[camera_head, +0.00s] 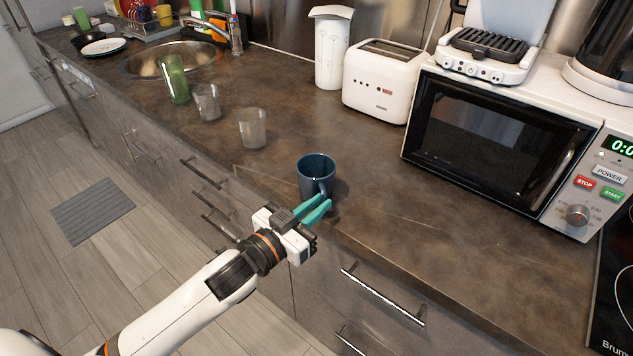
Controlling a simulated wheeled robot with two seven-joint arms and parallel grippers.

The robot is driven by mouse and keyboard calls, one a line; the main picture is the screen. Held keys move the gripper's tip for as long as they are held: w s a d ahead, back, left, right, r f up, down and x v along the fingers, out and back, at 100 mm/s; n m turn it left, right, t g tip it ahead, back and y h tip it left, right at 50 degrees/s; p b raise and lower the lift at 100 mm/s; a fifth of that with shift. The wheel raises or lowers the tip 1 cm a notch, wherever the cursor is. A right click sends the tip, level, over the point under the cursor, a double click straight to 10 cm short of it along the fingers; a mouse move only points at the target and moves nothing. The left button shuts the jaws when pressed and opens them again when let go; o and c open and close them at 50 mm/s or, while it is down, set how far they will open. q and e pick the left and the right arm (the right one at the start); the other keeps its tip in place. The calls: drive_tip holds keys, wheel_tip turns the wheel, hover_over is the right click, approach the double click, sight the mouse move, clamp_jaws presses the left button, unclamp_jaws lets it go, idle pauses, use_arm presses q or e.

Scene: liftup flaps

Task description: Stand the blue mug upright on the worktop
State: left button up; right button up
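The dark blue mug (314,175) is upright on the worktop (400,205), close to its front edge, with its opening facing up. Its handle (322,187) points toward the front, at my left gripper. My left gripper (327,200) comes in from the front left, its two teal fingers close together with their tips at the handle. The tips overlap the lower part of the handle in the picture, so I cannot tell whether they grip it. My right gripper is not in view.
Two clear glasses (252,129) (207,102) and a green glass (173,80) stand left of the mug, before the sink (150,62). A white toaster (380,82) and a microwave (490,140) stand behind and right. The worktop right of the mug is clear.

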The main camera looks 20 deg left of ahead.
use_arm(q)
drive_tip(key=shift+x, duration=1.2)
drive_tip(key=shift+w+d, duration=0.1)
drive_tip(key=shift+w, duration=0.05)
clamp_jaws()
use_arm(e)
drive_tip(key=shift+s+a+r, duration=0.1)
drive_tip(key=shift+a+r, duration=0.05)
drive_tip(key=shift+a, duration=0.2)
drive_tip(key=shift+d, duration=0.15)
